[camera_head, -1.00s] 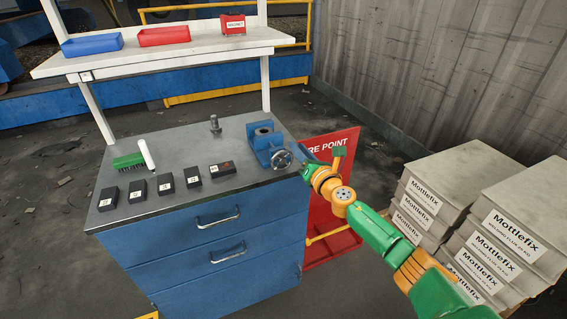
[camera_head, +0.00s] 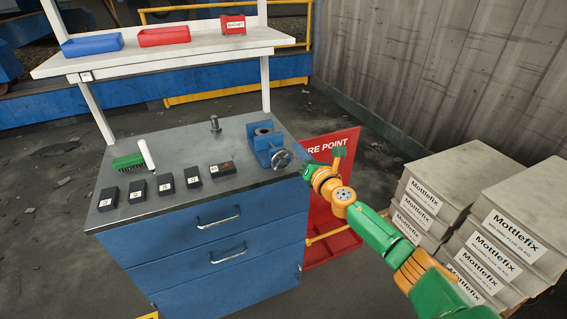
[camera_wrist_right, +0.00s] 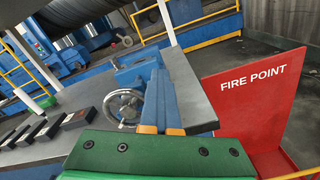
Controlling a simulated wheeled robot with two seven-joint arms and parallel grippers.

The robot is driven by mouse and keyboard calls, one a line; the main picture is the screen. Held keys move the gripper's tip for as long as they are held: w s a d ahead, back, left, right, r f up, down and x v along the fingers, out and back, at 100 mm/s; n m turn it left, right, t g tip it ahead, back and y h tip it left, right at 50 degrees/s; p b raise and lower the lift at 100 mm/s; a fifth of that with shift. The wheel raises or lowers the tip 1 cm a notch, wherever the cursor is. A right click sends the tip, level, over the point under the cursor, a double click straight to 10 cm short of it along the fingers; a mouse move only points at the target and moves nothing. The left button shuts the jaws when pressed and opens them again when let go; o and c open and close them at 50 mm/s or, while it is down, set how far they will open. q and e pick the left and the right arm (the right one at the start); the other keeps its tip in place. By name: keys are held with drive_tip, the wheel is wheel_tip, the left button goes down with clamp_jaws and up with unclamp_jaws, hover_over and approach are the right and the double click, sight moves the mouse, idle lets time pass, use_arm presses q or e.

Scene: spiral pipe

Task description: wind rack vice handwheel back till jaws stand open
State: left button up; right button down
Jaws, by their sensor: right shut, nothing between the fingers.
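The blue vice (camera_head: 262,139) stands at the right front corner of the bench top, its grey handwheel (camera_head: 281,159) facing the front edge. In the right wrist view, the spoked handwheel (camera_wrist_right: 124,107) is left of my fingers, with the vice body (camera_wrist_right: 137,68) behind. The width of the jaw gap is unclear. My right gripper (camera_head: 299,150) is just right of the handwheel, its fingers pointing toward the vice. In the wrist view its fingers (camera_wrist_right: 159,76) are together and empty; I cannot tell whether they touch the vice. My left gripper is out of view.
Several black labelled blocks (camera_head: 165,184), a green brush (camera_head: 128,161) and a white cylinder (camera_head: 147,154) lie on the left of the bench. A small metal post (camera_head: 214,124) stands behind. A red fire-point board (camera_head: 333,146) and Mottlefix stacks (camera_head: 420,199) stand to the right.

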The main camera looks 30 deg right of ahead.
sight(273, 158)
idle(0.3)
drive_tip(key=a+r+n+p, duration=0.1)
drive_tip(key=n+p, duration=0.1)
drive_tip(key=n, duration=0.1)
drive_tip(key=a+r+n+p, duration=0.1)
drive_tip(key=a+n+p, duration=0.1)
drive_tip(key=n+p, duration=0.1)
drive_tip(key=a+r+n+p, duration=0.1)
drive_tip(key=n+p, duration=0.1)
drive_tip(key=n, duration=0.3)
drive_tip(key=shift+a+r+p, duration=0.1)
drive_tip(key=shift+a+p, duration=0.1)
drive_tip(key=shift+p, duration=0.2)
drive_tip(key=a+n+p, duration=0.1)
drive_tip(key=n, duration=0.1)
drive_tip(key=a+n+p, duration=0.1)
drive_tip(key=n, duration=0.2)
drive_tip(key=a+n+p, duration=0.1)
drive_tip(key=a+n, duration=0.1)
drive_tip(key=n, duration=0.1)
drive_tip(key=shift+w, duration=0.25)
drive_tip(key=shift+f+n, duration=0.3)
drive_tip(key=c, duration=1.4)
unclamp_jaws()
drive_tip(key=shift+d, duration=0.15)
drive_tip(key=o, duration=0.3)
drive_tip(key=shift+d, duration=0.1)
drive_tip(key=o, duration=1.1)
